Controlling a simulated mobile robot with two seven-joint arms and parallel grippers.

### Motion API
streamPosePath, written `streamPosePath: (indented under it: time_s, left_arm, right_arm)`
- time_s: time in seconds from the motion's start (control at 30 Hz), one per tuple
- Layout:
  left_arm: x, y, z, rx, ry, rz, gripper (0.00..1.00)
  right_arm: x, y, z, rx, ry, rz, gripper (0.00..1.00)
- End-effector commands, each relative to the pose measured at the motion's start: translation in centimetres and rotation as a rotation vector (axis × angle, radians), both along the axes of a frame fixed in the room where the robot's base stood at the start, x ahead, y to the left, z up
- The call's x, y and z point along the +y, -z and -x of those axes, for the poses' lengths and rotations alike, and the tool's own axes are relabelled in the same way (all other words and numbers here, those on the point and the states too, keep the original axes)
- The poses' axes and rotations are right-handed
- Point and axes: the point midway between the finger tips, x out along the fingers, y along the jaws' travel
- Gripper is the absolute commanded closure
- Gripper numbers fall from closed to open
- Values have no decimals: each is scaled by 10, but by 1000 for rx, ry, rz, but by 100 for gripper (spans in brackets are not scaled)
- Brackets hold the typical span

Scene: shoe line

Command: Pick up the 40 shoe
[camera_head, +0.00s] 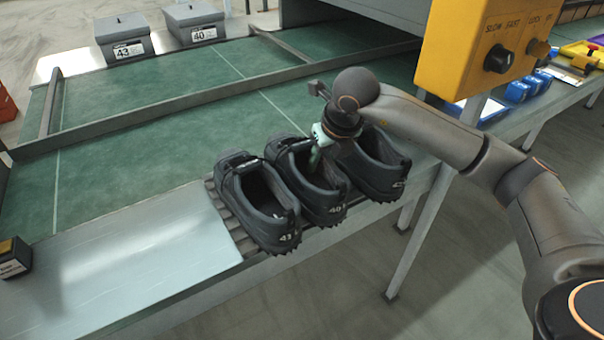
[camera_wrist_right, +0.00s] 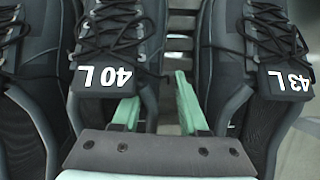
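The 40 shoe (camera_head: 312,188), black and laced, stands in the middle of a row of three on the rack at the belt's edge. In the right wrist view its tongue tag (camera_wrist_right: 115,76) reads "40 L" upside down. My right gripper (camera_head: 317,157) is down at this shoe. In the wrist view its pale green fingers (camera_wrist_right: 157,100) are apart, one over the shoe's opening, the other by the gap towards the 43 shoe (camera_wrist_right: 268,75). Whether they touch the shoe's side wall is unclear. My left gripper is out of view.
The 43 shoe (camera_head: 258,205) stands close on the left, another shoe (camera_head: 375,165) close on the right, partly behind my arm. Grey boxes marked 43 (camera_head: 124,47) and 40 (camera_head: 194,32) stand at the back. A yellow control panel (camera_head: 480,45) hangs at upper right.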

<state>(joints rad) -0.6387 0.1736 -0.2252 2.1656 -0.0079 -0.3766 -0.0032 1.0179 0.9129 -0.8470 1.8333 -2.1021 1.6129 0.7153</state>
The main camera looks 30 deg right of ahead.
Motion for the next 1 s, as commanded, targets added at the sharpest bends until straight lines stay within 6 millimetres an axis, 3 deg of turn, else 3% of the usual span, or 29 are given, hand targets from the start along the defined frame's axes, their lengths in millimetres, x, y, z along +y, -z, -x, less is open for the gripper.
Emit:
streamPosePath:
  time_s: [0.03,0.37,1.0]
  left_arm:
    - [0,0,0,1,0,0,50]
    - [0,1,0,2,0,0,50]
    - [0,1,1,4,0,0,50]
  right_arm:
    - [0,0,0,0,0,0,64]
    - [0,0,0,0,0,-1,100]
    - [0,-1,0,-1,0,-1,100]
